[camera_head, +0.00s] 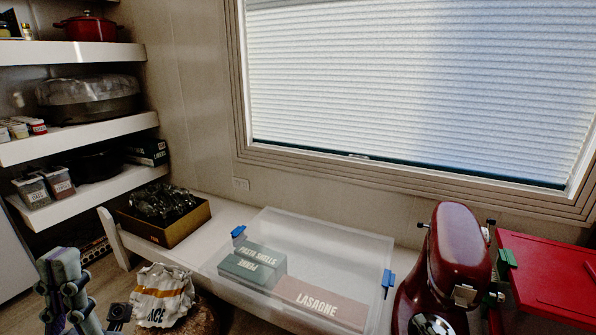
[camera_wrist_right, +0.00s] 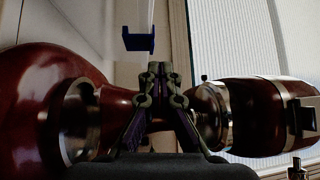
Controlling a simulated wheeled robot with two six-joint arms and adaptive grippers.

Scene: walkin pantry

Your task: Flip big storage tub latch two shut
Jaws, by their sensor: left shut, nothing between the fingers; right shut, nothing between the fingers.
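The big clear storage tub (camera_head: 345,245) sits on the white bench, with boxes showing through it. It has a blue latch (camera_head: 238,232) on its left side and another blue latch (camera_head: 388,280) on its right side. I cannot tell which is latch two or whether either is fastened. In the right wrist view a blue latch (camera_wrist_right: 138,40) shows beyond my right gripper (camera_wrist_right: 160,72), which is shut, empty and apart from it. I cannot make out the right gripper in the head view. My left gripper (camera_head: 62,262) is shut and empty at the lower left, far from the tub.
A red stand mixer (camera_head: 455,250) stands just right of the tub; its red body (camera_wrist_right: 50,90) crowds the right wrist view. A red lidded box (camera_head: 550,275) with green latches is further right. An open box (camera_head: 170,225) and a sack (camera_head: 162,295) are left of the tub.

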